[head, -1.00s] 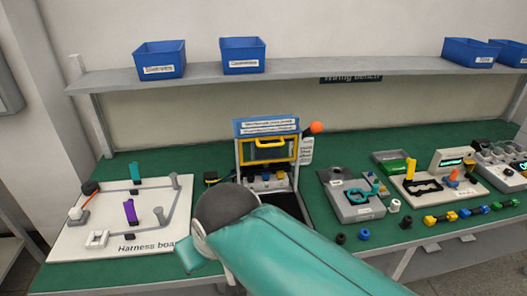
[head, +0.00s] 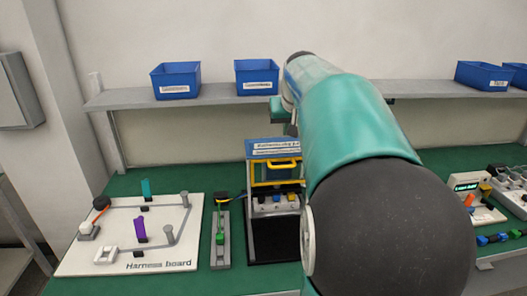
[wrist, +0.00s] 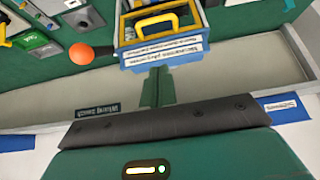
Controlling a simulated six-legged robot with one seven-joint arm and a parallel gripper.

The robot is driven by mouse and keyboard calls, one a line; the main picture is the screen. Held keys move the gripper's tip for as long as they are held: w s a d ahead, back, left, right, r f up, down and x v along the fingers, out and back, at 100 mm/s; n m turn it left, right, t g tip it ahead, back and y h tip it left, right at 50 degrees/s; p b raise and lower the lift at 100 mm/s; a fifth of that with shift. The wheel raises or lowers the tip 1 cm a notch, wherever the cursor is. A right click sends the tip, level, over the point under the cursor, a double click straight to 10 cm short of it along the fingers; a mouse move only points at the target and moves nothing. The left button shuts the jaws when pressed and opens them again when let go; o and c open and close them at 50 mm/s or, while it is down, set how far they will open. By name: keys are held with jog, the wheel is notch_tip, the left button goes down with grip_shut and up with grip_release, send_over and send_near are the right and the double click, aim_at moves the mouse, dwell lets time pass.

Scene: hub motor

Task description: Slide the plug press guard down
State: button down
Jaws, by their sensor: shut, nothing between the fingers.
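The plug press (head: 272,226) stands on the green bench, with a blue labelled top (head: 272,147). Its yellow guard (head: 275,182) with a yellow handle sits in the upper part of the frame, and several coloured plugs show below it. In the wrist view the press is upside down at the top, with the yellow guard handle (wrist: 157,19) above the labelled blue top (wrist: 165,50). My gripper (wrist: 157,82) has its teal fingers together, empty, and appears just short of the blue top. In the head view my arm hides most of the gripper.
The harness board (head: 130,235) lies left of the press, with a grey fixture (head: 221,240) between them. A shelf with blue bins (head: 176,80) runs above. An orange ball (wrist: 80,53) stands beside the press. My arm covers the bench to its right.

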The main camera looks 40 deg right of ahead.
send_over(283, 166)
notch_tip(283, 166, down, 8)
jog(key=shift+f, duration=0.1)
jog(key=shift+s+a+f, duration=0.15)
jog(key=shift+s+f, duration=0.05)
jog(key=shift+f, duration=0.8)
jog(key=shift+s+a+f, duration=0.1)
jog(key=shift+s+f, duration=0.05)
jog(key=shift+f, duration=0.85)
jog(key=shift+f, duration=0.1)
notch_tip(283, 166, down, 11)
jog(key=shift+f, duration=0.15)
